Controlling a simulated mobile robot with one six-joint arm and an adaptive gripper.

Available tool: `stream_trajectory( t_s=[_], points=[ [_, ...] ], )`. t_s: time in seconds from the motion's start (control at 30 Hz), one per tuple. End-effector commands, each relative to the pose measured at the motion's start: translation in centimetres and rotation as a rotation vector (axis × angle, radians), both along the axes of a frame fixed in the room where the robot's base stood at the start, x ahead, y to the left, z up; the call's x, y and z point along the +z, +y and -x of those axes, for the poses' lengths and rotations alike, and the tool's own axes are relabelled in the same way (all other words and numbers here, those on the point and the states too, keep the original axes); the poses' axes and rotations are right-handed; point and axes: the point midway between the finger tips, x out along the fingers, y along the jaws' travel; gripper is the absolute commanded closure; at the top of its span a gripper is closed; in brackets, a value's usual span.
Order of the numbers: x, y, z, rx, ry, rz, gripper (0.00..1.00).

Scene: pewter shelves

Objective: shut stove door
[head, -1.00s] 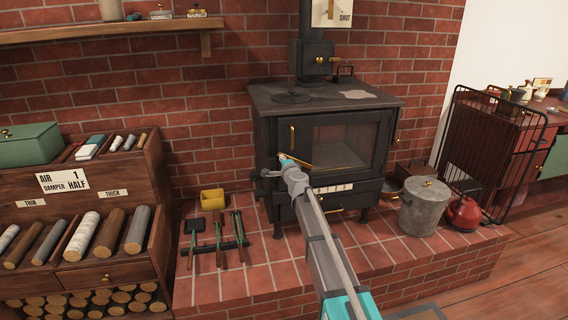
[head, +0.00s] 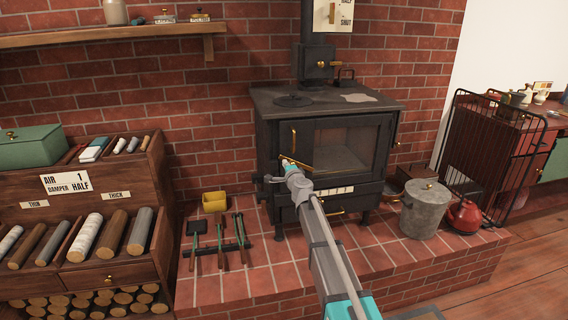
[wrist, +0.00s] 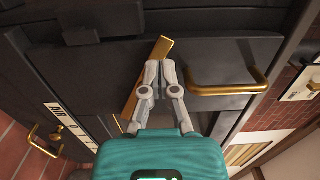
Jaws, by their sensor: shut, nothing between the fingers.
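The black stove (head: 330,105) stands on the brick hearth. Its door has a glass window (head: 342,145) and an upright brass handle (head: 294,138) on the left. The door looks flush or nearly flush with the front; I cannot tell whether a small gap is left. My gripper (head: 286,161) is at the door's lower left, below the handle. In the wrist view my gripper (wrist: 160,66) is shut and empty, its fingertips close to the dark front, between a slanted brass bar (wrist: 133,98) and the brass door handle (wrist: 230,90). Contact is unclear.
A drawer with a brass handle (wrist: 45,142) is below the door. Hearth tools (head: 218,243) and a yellow box (head: 214,201) lie left. A metal bucket (head: 425,209), red kettle (head: 464,215) and black screen (head: 485,150) stand right. A log rack (head: 90,230) is far left.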

Motion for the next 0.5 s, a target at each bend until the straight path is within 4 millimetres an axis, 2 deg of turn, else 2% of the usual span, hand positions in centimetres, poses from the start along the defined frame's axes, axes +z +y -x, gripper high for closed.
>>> stream_trajectory(
  t_s=[0.03, 0.2, 0.5],
  points=[
    [0.1, -0.3, 1.3, -0.001, -0.001, 0.0, 1.0],
    [0.0, -1.1, 4.6, -0.002, 0.0, 0.0, 1.0],
    [0.0, -2.2, 9.0, -0.003, 0.0, 0.0, 1.0]
  ],
)
